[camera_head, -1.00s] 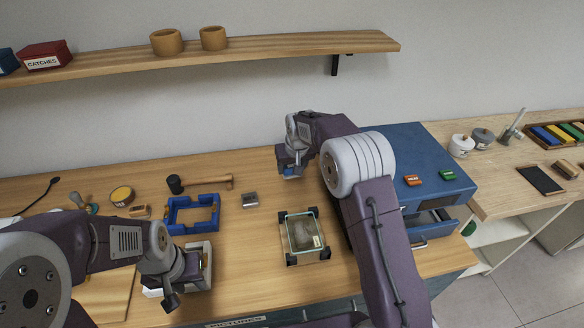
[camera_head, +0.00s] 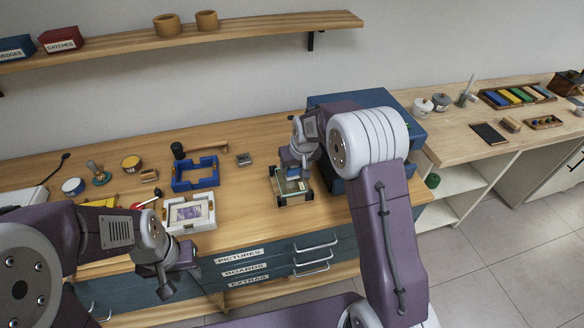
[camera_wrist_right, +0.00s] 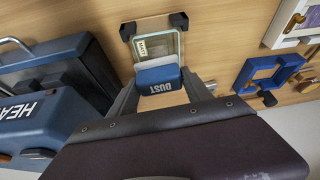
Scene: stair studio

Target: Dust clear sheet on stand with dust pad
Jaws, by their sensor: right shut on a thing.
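The clear sheet (camera_wrist_right: 160,43) lies on a small stand with black corner pieces (camera_wrist_right: 128,30). In the head view the stand's near corner (camera_head: 281,203) shows on the bench, right of the middle. My right gripper (camera_head: 297,166) is over the stand's far part. In the wrist view it (camera_wrist_right: 160,88) is shut on a blue dust pad (camera_wrist_right: 159,76) marked DUST. The pad covers one end of the sheet; I cannot tell whether they touch. My left gripper (camera_head: 170,285) hangs in front of the bench, apart from the sheet; its fingers are unclear.
A white frame (camera_head: 208,219) with a picture and a blue frame (camera_head: 178,185) lie left of the stand. A mallet (camera_head: 178,150) and a small metal block (camera_head: 243,159) lie behind.

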